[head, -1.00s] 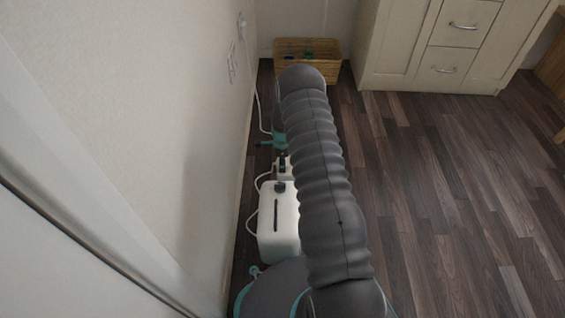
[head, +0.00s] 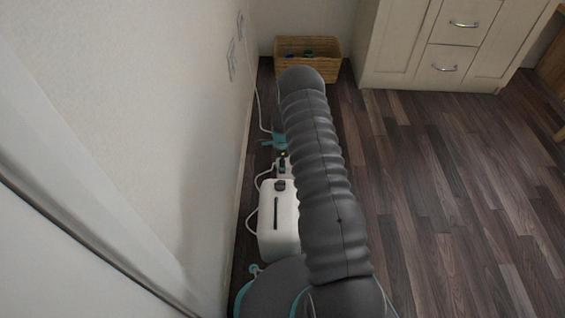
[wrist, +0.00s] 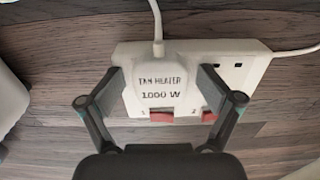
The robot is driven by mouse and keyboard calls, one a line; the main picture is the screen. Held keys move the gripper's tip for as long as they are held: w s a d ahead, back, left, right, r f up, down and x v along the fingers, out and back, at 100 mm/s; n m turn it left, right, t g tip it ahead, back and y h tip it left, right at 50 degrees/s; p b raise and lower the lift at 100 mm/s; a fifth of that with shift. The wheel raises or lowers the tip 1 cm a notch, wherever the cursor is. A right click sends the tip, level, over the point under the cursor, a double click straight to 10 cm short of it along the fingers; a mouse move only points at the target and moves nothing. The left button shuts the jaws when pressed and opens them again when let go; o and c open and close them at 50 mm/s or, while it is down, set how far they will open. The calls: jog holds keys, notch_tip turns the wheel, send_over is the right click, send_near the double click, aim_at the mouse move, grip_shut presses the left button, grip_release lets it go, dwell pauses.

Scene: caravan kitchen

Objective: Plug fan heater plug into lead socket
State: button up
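The white fan heater plug (wrist: 161,88), labelled 1000 W, is in the middle of the wrist view with its cable leaving at the top. It lies over the left outlet of the white lead socket (wrist: 240,70); I cannot tell from above how deep it sits.
A white box (head: 279,228) with a dark slot stands on the floor by the left wall. A wicker basket (head: 308,68) is at the far end, beside a cream cabinet (head: 430,50). The wooden floor (head: 450,190) to the right is clear.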

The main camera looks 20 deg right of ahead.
notch_tip(320, 180, up, 12)
dwell(0.8)
dwell(0.3)
